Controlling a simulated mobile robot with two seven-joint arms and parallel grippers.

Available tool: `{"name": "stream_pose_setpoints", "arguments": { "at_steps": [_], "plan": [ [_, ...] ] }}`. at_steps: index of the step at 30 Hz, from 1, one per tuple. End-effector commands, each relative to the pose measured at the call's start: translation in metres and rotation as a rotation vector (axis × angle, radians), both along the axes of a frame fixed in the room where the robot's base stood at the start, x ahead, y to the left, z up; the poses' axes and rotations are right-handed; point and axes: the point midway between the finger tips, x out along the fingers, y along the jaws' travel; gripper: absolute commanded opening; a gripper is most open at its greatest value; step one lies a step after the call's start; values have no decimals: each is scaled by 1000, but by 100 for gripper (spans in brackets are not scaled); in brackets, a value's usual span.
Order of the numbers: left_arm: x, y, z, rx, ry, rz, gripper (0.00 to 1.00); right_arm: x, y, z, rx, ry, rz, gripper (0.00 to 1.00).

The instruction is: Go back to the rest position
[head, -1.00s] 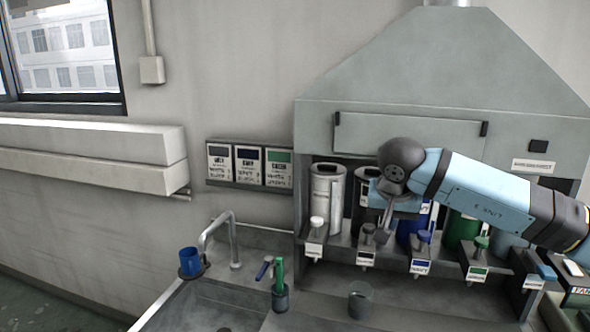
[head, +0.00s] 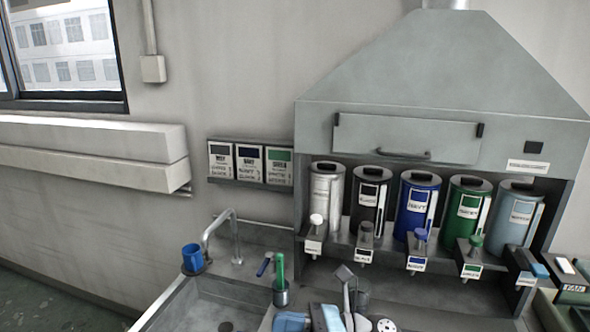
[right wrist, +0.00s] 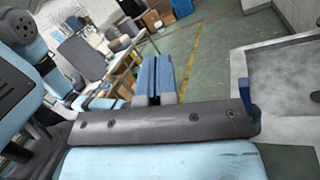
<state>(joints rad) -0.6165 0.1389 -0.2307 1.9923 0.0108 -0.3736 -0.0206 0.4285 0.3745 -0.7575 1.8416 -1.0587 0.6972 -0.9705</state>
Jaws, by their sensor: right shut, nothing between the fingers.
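My left gripper is not in view in the head view.
Canisters (head: 420,205) stand in a row under the grey hood, with small knobbed dispensers before them. The wrist view shows floor (right wrist: 205,60) and cluttered desks.

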Motion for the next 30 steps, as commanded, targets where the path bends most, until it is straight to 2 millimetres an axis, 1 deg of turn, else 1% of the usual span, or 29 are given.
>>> {"name": "stream_pose_setpoints", "arguments": {
  "at_steps": [1,2,3,5,6,8,9,11,12,14,15,17,18,20,21,24,27,30],
  "plan": [
    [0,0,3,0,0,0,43,-2,-6,-4,94,173,-50,0],
    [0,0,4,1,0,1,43,-1,-11,-7,147,273,-79,0],
    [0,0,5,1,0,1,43,1,-19,-12,220,409,-118,0],
    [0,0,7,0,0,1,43,3,-32,-23,329,613,-174,0],
    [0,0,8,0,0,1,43,5,-43,-34,403,749,-213,0],
    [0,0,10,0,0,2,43,5,-60,-53,516,956,-267,0],
    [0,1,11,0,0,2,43,3,-72,-67,591,1089,-304,0],
    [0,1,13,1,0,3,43,-2,-92,-93,708,1292,-360,0],
    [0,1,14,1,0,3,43,-8,-105,-112,788,1425,-398,0],
    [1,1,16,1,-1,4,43,-20,-125,-141,912,1620,-455,0],
    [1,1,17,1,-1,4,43,-32,-138,-162,998,1748,-493,0],
    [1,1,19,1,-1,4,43,-52,-156,-193,1129,1928,-550,0],
    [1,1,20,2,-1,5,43,-68,-167,-213,1215,2039,-590,0],
    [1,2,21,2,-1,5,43,-93,-181,-238,1338,2183,-640,0],
    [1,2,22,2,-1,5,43,-108,-189,-252,1412,2266,-669,0],
    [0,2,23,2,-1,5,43,-141,-203,-278,1560,2410,-730,0],
    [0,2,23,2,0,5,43,-161,-210,-292,1649,2490,-764,0],
    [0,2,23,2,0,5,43,-169,-213,-297,1685,2519,-776,0]
  ]
}}
